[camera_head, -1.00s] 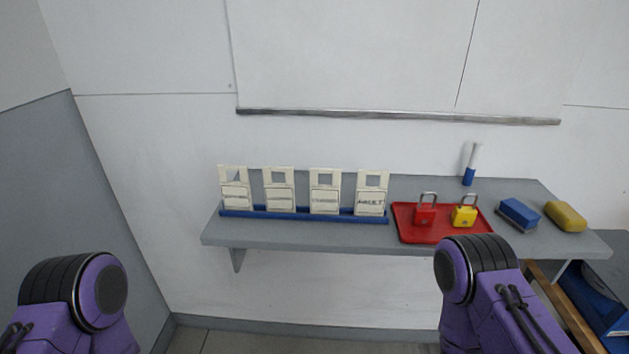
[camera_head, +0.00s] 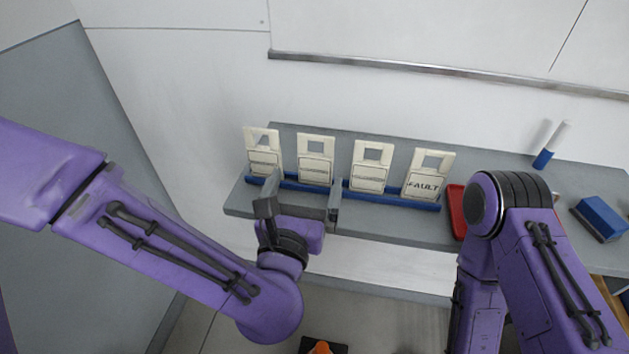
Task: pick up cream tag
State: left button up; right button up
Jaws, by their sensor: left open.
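Several cream tags stand in a row in a blue rack (camera_head: 395,198) on the grey shelf. They are a far-left tag (camera_head: 263,160), a second tag (camera_head: 315,170), a third tag (camera_head: 369,178) and a right tag (camera_head: 424,186) marked FAULT. Each has a square hole near its top. My left gripper (camera_head: 302,200) is open and empty at the shelf's front edge. Its two fingers are spread in front of the second tag, apart from it, and hide part of the rack. My right arm shows at the right, but its gripper is out of view.
The grey shelf (camera_head: 390,225) runs along the white wall. A metal rail (camera_head: 450,75) crosses the wall above.

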aim_at(314, 161)
pick_arm(q)
jog(key=p+x, duration=0.3)
jog(key=x, duration=0.4)
jog(key=shift+w+d+r, duration=0.15)
jog(key=shift+w+d, duration=0.05)
jog(key=shift+w, duration=0.2)
jog(key=c, duration=1.1)
